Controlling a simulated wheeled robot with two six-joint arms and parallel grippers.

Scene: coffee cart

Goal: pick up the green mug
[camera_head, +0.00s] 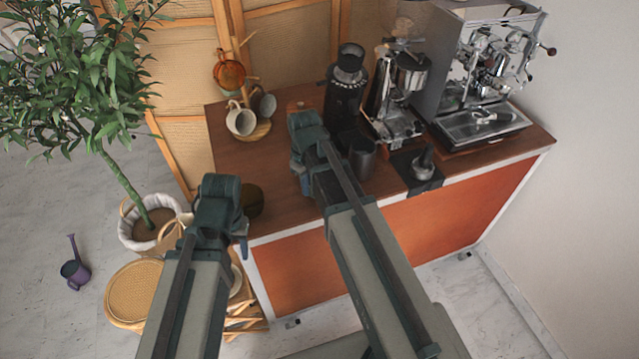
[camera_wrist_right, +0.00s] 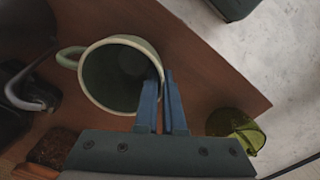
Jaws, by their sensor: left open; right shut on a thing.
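The green mug (camera_wrist_right: 97,88) shows in the right wrist view with its open mouth towards the camera and its handle to the left. My right gripper (camera_wrist_right: 164,78) is shut on the mug's wall, one finger inside the rim and one outside. I cannot tell whether the mug touches the counter. In the head view my right gripper (camera_head: 304,175) is over the counter's front left part, and my own arm hides the mug. My left gripper (camera_head: 215,235) is open and empty, off the counter's left end; its fingers are partly hidden.
The wooden counter (camera_head: 235,155) holds a mug stand with two pale mugs (camera_head: 240,120) and an orange mug (camera_head: 229,72), a black grinder (camera_head: 345,100), a dark cup (camera_head: 362,157) and an espresso machine (camera_head: 485,125). A yellow-green vessel (camera_wrist_right: 232,122) is near the edge.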

